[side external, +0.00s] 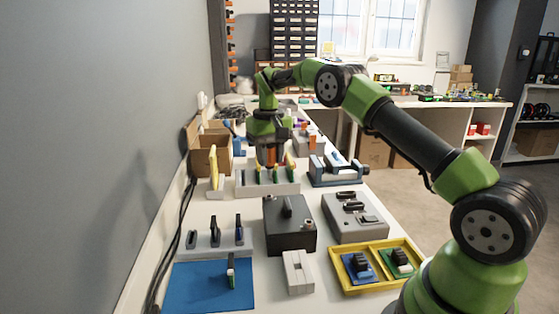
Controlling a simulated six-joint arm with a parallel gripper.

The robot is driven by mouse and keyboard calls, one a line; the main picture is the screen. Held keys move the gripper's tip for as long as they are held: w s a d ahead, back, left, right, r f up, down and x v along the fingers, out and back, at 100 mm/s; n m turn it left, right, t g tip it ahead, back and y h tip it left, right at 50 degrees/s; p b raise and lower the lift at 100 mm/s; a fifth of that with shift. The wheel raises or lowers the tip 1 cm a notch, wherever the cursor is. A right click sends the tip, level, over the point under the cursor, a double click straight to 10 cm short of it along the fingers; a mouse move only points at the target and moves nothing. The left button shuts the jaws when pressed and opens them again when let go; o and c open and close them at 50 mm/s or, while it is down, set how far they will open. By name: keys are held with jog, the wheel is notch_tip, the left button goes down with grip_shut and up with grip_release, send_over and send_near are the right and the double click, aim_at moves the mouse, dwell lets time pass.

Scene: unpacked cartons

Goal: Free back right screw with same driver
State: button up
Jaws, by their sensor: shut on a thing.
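My gripper (271,153) is at the back of the bench, low over the pale rack (267,188), pointing down. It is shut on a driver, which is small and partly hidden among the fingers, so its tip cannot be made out. Several green and yellow upright pieces stand in the rack just below and beside it. A dark box (290,238) with a black handle on its lid and a grey box (354,228) with black parts on top stand nearer the camera, apart from my gripper. The back right screw cannot be picked out at this size.
A blue mat (205,286) and a pale holder (215,245) with dark upright tools are front left. A yellow tray (375,285) and a white block (298,272) are in front. A blue-grey vise (335,172) stands right of the rack. Cardboard (206,157) and cables line the wall.

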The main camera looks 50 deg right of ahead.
aim_at(269, 173)
jog(key=shift+w+f+m, duration=0.1)
jog(key=shift+w+m, duration=0.1)
jog(key=shift+m, duration=0.3)
jog(key=shift+f, duration=1.55)
jog(key=shift+f, duration=1.3)
jog(key=n, duration=1.9)
jog(key=shift+m, duration=1)
